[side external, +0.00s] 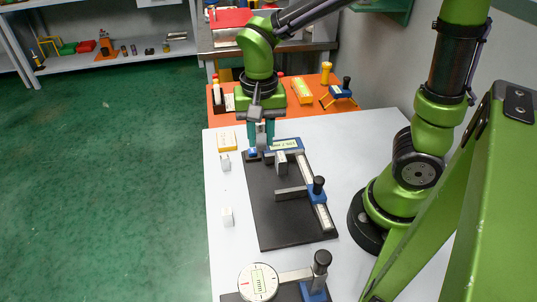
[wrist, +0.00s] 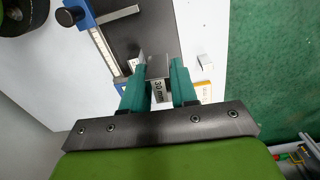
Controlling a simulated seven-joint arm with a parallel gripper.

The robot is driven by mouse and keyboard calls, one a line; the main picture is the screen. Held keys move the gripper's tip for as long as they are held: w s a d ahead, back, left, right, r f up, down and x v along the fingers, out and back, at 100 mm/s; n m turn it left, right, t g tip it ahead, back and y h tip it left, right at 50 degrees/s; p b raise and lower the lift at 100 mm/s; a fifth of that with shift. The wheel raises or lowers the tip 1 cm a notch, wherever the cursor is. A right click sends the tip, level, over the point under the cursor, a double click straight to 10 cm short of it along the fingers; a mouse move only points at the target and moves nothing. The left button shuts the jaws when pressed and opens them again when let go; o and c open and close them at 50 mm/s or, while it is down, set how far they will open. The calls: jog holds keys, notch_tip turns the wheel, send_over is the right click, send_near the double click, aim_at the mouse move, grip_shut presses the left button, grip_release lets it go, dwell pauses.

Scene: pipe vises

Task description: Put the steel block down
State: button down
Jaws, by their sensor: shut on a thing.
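The steel block (wrist: 158,68), marked 30 mm, is between the teal fingers of my gripper (wrist: 158,78) in the wrist view. My gripper is shut on it. In the side view my gripper (side external: 260,142) points down over the far end of a black plate (side external: 262,205), and the block is largely hidden by the fingers. I cannot tell whether the block touches the plate.
A yellow box (side external: 227,141) lies left of my gripper. A post with a dark knob (side external: 318,188) rises at the plate's right. A dial gauge (side external: 258,282) is in front.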

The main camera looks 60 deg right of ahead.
send_over(286, 187)
jog(key=f, duration=0.2)
jog(key=shift+n, duration=0.4)
notch_tip(286, 187, down, 5)
jog(key=shift+s, duration=0.1)
jog(key=shift+f, duration=2.45)
jog(key=shift+f, duration=0.15)
jog(key=c, duration=0.9)
grip_release()
